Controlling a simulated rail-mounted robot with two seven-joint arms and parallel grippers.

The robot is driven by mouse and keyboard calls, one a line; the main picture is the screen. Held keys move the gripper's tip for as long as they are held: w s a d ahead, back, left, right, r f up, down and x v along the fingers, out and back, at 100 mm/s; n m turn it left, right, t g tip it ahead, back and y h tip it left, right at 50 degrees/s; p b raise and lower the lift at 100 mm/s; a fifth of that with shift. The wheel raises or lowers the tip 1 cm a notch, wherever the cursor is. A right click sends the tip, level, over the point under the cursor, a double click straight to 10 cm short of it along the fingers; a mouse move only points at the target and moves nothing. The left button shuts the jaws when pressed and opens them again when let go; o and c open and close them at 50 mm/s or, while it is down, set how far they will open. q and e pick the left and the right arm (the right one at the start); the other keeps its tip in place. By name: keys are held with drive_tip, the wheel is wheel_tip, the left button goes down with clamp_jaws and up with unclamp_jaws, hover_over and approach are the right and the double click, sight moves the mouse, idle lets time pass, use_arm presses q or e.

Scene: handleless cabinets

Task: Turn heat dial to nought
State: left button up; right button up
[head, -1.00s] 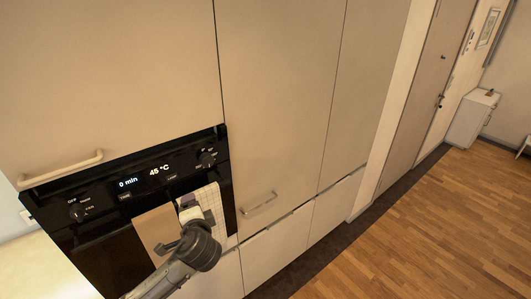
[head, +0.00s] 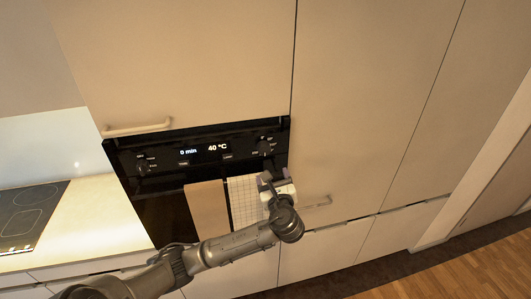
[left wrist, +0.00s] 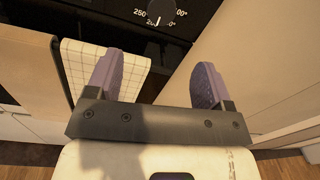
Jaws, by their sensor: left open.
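The heat dial (head: 264,147) is the black knob at the right end of the oven's black control panel. It also shows at the top of the left wrist view (left wrist: 160,10), with white numbers around it, and its upper part is cut off. The oven display (head: 204,150) reads 0 min and 40 °C. My left gripper (head: 272,181) is just below the dial, apart from it. In the left wrist view its two purple fingers (left wrist: 157,76) are spread, with nothing between them. My right gripper is not in view.
A second knob (head: 142,165) is at the panel's left end. A brown towel (head: 207,207) and a white checked towel (head: 242,200) hang on the oven front. A hob (head: 30,212) is at far left.

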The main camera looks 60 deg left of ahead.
sight(265, 152)
use_arm(q)
drive_tip(key=p+x, duration=0.2)
drive_tip(key=x, duration=1)
drive_tip(key=shift+r+p, duration=0.1)
drive_tip(key=shift+p, duration=0.2)
drive_tip(key=shift+w+a, duration=0.2)
drive_tip(key=shift+a, duration=0.3)
drive_tip(key=shift+c, duration=0.4)
drive_tip(key=c, duration=0.8)
drive_tip(key=shift+c, duration=0.2)
drive_tip(key=shift+n, duration=0.3)
